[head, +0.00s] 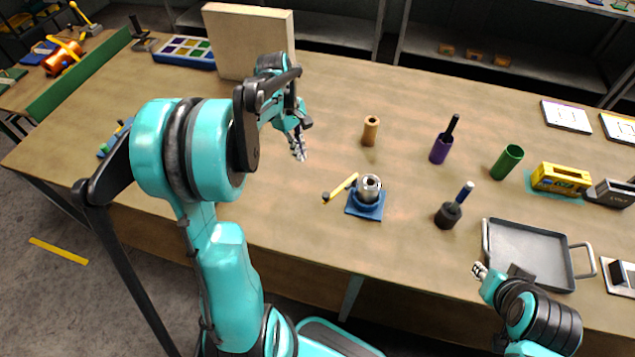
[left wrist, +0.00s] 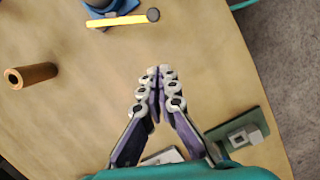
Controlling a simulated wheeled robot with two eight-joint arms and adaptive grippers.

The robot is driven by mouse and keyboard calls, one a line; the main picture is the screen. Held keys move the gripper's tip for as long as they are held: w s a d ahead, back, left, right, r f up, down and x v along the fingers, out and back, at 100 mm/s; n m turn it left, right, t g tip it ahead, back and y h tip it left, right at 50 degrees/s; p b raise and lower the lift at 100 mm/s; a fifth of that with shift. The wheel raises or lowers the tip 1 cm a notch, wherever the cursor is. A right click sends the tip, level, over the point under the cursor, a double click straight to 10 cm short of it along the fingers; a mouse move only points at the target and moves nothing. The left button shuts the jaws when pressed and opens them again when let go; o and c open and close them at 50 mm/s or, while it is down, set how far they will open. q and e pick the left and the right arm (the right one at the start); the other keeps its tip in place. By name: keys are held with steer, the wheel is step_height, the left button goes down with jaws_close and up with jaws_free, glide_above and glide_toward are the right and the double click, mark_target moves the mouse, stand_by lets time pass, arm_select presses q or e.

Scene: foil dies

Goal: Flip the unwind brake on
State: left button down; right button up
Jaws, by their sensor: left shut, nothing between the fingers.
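A blue square base (head: 366,208) with an upright grey metal cylinder (head: 369,188) stands on the table. A yellow lever (head: 341,188) with a dark knob sticks out from its left side, and this looks like the brake. In the left wrist view the lever (left wrist: 117,21) is at the top, with part of the blue base (left wrist: 108,6) above it. My left gripper (head: 299,150) is shut and empty, left of and beyond the lever, clear of it. It also shows in the left wrist view (left wrist: 160,85). My right gripper (head: 480,269) is by the table's front edge, its jaws unclear.
A brown cylinder (head: 370,130) stands behind the metal cylinder. A purple cup (head: 440,150), a green cup (head: 507,162), a dark pot (head: 448,215) and a grey tray (head: 530,240) stand to the right. A beige block (head: 247,40) is at the back. Table around the lever is clear.

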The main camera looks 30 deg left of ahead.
mark_target(324, 196)
arm_select(q)
steer(key=shift+f, duration=0.15)
steer(key=d+f+b, duration=0.3)
steer(key=d+f, duration=0.3)
steer(key=f, duration=0.4)
steer(key=shift+s, duration=0.4)
steer(key=shift+s+d, duration=0.1)
steer(key=shift+d, duration=0.1)
steer(key=shift+s+d+n, duration=0.25)
steer(key=shift+d+n, duration=0.25)
steer(key=shift+s+d+n, duration=0.2)
steer(key=shift+d+n, duration=0.3)
steer(key=shift+s+d+n+t+b, duration=0.1)
steer(key=shift+d+n+t+b, duration=0.1)
steer(key=shift+d+n, duration=0.55)
steer(key=shift+s+d+n+t+b, duration=0.15)
steer(key=shift+d+n, duration=0.25)
steer(key=shift+d, duration=0.75)
steer(key=shift+s+d+n+t+b, duration=0.1)
steer(key=shift+d+n+t, duration=0.15)
steer(key=shift+d+n, duration=0.5)
steer(key=shift+d, duration=0.3)
